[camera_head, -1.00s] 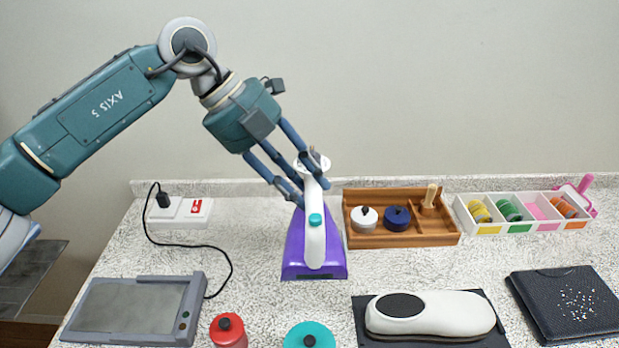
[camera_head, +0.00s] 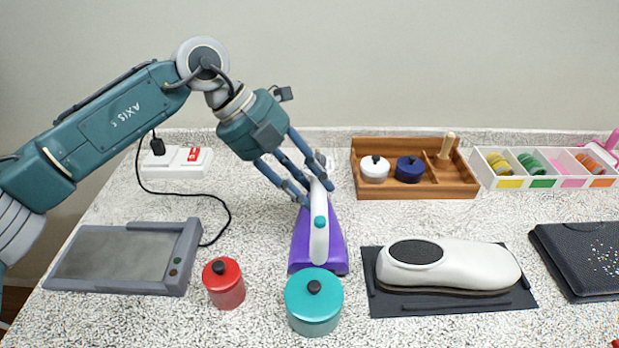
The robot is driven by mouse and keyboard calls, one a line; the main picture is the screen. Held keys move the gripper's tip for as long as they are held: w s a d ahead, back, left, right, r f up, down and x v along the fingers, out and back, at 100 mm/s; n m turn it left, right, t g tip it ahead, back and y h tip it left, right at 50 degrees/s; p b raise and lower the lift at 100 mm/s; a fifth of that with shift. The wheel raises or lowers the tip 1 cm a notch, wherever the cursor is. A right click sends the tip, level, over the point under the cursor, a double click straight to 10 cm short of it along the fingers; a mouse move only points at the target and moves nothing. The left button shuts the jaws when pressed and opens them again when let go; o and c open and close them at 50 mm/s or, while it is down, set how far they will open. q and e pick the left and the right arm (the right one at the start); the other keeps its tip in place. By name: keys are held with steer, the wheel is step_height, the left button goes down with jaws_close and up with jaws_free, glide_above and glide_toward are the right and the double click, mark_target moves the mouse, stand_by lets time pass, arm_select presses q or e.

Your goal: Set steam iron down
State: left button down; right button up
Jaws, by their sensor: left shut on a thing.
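The steam iron (camera_head: 330,247) has a purple body, a white handle and a teal button. It stands near the middle of the speckled countertop (camera_head: 270,200), behind the teal pot. My left gripper (camera_head: 312,190) comes in from the upper left and is shut on the upper part of the iron's white handle. The fingers hide part of the handle. I cannot tell whether the iron's base touches the counter. My right gripper is not in view.
A teal pot (camera_head: 314,308) and red pot (camera_head: 224,288) stand in front. A grey plate device (camera_head: 120,255) lies left; a white shoe-like form (camera_head: 465,265) on a dark mat sits right. A wooden tray (camera_head: 440,190) and white divided box (camera_head: 488,170) stand behind.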

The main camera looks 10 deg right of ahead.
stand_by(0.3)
arm_select(q)
steer(key=c, duration=1.6)
jaws_free()
steer(key=shift+f, duration=0.15)
steer(key=shift+c, duration=0.2)
steer(key=o, duration=0.4)
